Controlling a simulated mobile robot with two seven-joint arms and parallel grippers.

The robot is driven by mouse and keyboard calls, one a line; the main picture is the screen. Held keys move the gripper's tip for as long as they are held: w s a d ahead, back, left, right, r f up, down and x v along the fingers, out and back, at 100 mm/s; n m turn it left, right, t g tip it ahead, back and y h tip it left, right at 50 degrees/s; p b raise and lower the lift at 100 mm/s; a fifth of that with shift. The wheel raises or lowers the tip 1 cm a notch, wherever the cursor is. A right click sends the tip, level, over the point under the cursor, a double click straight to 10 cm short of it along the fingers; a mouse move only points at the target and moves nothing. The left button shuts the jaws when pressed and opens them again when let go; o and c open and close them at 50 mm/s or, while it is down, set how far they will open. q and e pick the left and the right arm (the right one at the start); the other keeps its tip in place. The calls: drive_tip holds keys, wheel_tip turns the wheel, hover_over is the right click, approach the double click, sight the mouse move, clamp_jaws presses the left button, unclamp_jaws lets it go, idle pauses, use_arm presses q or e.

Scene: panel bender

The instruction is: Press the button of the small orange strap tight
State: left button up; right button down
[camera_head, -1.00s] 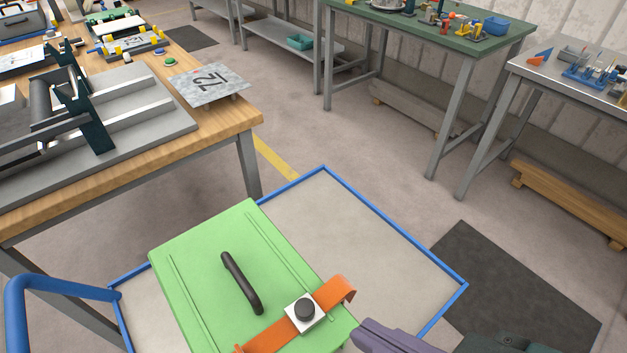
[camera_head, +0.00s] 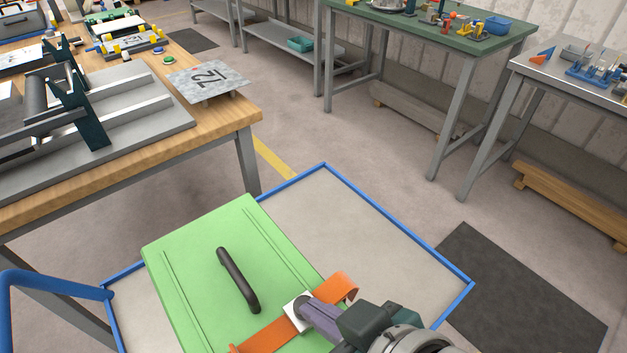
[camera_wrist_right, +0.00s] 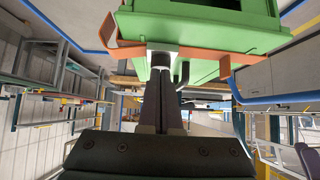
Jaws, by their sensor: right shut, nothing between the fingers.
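The orange strap (camera_head: 264,336) runs across a green case (camera_head: 196,265) with a black handle (camera_head: 238,281). A small white plate (camera_head: 292,313) sits on the strap; its dark button is mostly hidden behind my right gripper (camera_head: 304,308) in the head view. That gripper is shut and empty, with its fingertips at the button. The wrist view shows the shut fingertips (camera_wrist_right: 162,80) in line with the button (camera_wrist_right: 162,58) and very close, perhaps touching. The strap (camera_wrist_right: 130,52) also shows there across the case (camera_wrist_right: 205,28). My left gripper is not in view.
The case rests on a flat cart with a blue rim (camera_head: 395,235) and a blue push handle (camera_head: 50,283). A wooden workbench (camera_head: 228,128) stands to the left, and a green-topped table (camera_head: 440,35) at the back. The cart deck behind the case is clear.

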wheel_tip(320, 180, down, 3)
drive_tip(key=shift+r+b, duration=0.15)
drive_tip(key=shift+b, duration=0.8)
drive_tip(key=shift+r+p, duration=0.4)
drive_tip(key=shift+p, duration=0.15)
wheel_tip(320, 180, up, 5)
drive_tip(key=p, duration=0.4)
drive_tip(key=shift+w+p, duration=0.1)
drive_tip(key=shift+p, duration=0.25)
drive_tip(key=p+v, duration=0.1)
drive_tip(key=v, duration=0.8)
drive_tip(key=shift+d, duration=0.2)
